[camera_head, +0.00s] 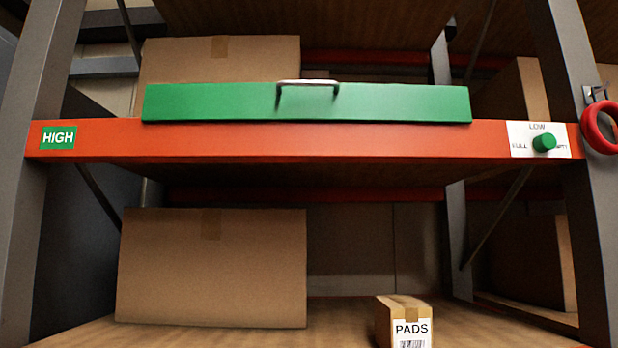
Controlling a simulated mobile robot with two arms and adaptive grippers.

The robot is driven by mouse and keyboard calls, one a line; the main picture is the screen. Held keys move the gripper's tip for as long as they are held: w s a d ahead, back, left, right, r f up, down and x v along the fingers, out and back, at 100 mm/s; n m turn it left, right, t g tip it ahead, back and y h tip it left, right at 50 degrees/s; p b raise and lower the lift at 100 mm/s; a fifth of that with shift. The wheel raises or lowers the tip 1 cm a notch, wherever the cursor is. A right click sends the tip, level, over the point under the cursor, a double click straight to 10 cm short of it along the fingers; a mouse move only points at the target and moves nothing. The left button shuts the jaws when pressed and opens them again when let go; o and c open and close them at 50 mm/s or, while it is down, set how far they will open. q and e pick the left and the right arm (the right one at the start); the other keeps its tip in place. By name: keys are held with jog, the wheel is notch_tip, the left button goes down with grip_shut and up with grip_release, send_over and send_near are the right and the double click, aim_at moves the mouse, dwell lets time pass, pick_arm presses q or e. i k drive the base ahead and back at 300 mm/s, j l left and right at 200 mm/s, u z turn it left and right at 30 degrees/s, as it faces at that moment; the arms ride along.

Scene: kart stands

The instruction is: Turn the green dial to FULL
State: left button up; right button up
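The green dial (545,143) is a small round knob on a white label plate (522,138). The plate is on the right end of the orange shelf beam (300,141). The plate reads LOW at the top, FULL at the left and a partly covered word, likely EMPTY, at the right. The dial's pointing direction is too small to tell. Neither of my grippers shows in the head view.
A long green drawer or lid (220,102) with a metal handle sits on the beam. A green HIGH sign (59,138) is at the left. A red ring (600,127) hangs on the right post. A PADS box (404,322) and a large carton (212,268) stand below.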

aim_at(546, 142)
jog(key=l+z, duration=0.15)
jog(key=z, duration=0.55)
